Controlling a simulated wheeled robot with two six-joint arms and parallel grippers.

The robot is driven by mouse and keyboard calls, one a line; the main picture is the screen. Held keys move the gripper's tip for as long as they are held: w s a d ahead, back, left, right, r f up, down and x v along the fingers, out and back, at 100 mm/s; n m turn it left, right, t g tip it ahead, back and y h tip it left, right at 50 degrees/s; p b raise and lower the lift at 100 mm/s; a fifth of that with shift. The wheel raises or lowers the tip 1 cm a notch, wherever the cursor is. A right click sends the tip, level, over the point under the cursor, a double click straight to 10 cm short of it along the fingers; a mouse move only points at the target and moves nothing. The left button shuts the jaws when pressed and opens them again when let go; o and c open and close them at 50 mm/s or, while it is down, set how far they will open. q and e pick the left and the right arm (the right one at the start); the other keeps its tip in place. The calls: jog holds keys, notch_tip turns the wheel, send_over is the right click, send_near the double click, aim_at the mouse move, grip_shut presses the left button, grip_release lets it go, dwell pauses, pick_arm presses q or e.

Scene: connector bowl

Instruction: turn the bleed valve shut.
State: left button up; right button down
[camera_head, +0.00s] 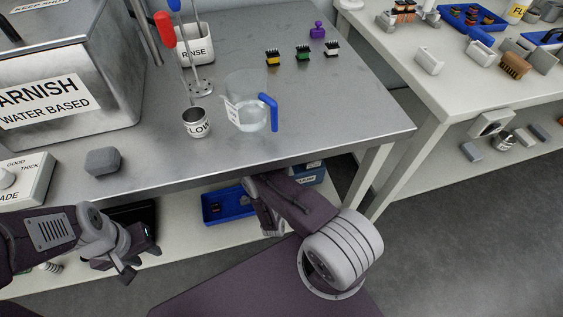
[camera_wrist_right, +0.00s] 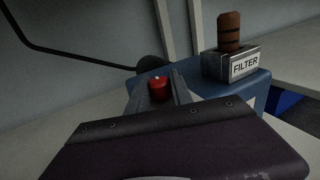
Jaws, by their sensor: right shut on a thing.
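A red knob (camera_wrist_right: 159,88), which looks like the bleed valve, sits on a blue unit (camera_wrist_right: 205,85) in the right wrist view. My right gripper (camera_wrist_right: 160,92) is shut on the red knob, with a grey finger on either side of it. In the head view my right arm reaches under the steel table, and its gripper is hidden there. Part of the blue unit (camera_head: 312,173) shows under the table edge. My left gripper (camera_head: 143,262) is open and empty in front of the table, at the left.
A filter block (camera_wrist_right: 231,65) labelled FILTER, with a brown-orange top, stands beside the knob. A blue tray (camera_head: 214,211) lies on the lower shelf. The steel table (camera_head: 340,120) above carries a jug (camera_head: 246,110) and a flow cup (camera_head: 196,122).

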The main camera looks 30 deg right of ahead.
jog(key=shift+n+t+y+p, duration=0.4)
jog(key=shift+n+t+y, duration=0.3)
jog(key=shift+y, duration=0.4)
jog(key=shift+n+y, duration=0.3)
jog(key=c, duration=1.1)
grip_release()
jog(key=shift+c, duration=0.2)
jog(key=p+v, duration=0.4)
jog(key=v, duration=0.5)
